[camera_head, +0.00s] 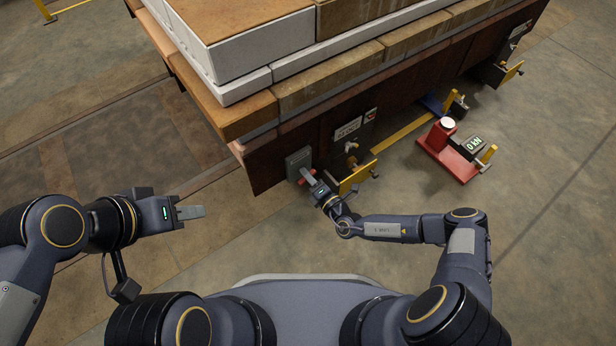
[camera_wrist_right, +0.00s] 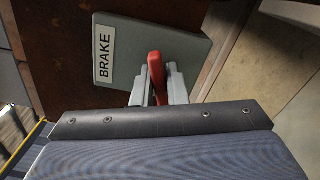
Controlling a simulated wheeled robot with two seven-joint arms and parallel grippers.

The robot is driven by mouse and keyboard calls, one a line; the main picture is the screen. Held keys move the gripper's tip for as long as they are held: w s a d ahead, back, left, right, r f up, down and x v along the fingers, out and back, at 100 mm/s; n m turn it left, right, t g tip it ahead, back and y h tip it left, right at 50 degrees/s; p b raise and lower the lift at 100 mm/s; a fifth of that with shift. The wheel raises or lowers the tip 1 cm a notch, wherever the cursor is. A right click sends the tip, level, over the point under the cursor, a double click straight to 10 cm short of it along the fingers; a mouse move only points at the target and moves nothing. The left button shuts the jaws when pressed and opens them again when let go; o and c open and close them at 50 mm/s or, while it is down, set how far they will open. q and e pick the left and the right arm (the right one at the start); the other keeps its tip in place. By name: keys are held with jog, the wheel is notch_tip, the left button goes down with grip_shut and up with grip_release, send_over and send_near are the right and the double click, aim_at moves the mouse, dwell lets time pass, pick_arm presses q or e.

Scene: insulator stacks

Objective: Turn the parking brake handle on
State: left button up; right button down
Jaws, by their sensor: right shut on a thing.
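The parking brake handle is a red lever on a grey plate (camera_head: 298,160) fixed to the brown side of the stacked cart. In the right wrist view the plate (camera_wrist_right: 190,62) carries a white label reading BRAKE (camera_wrist_right: 104,55). The red handle (camera_wrist_right: 156,68) sits between the two fingers of my right gripper (camera_wrist_right: 158,92), which is shut on it. In the head view my right gripper (camera_head: 312,180) reaches the handle (camera_head: 307,175) from below right. My left gripper (camera_head: 190,212) is away from the cart at the left. Its fingers look close together and hold nothing visible.
The cart (camera_head: 260,165) bears stacked white and brown slabs. Yellow brackets (camera_head: 358,175) stick out from its side close to my right gripper. A red device with a 0 kN display (camera_head: 473,144) stands on the floor at right. The floor at left is open.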

jog(key=shift+f+m+b, duration=0.1)
jog(key=shift+m+b, duration=0.35)
jog(key=shift+m, duration=1.75)
jog(key=c, duration=1.5)
grip_release()
jog(key=p+v, duration=0.2)
jog(key=v, duration=0.6)
jog(key=shift+w, duration=0.1)
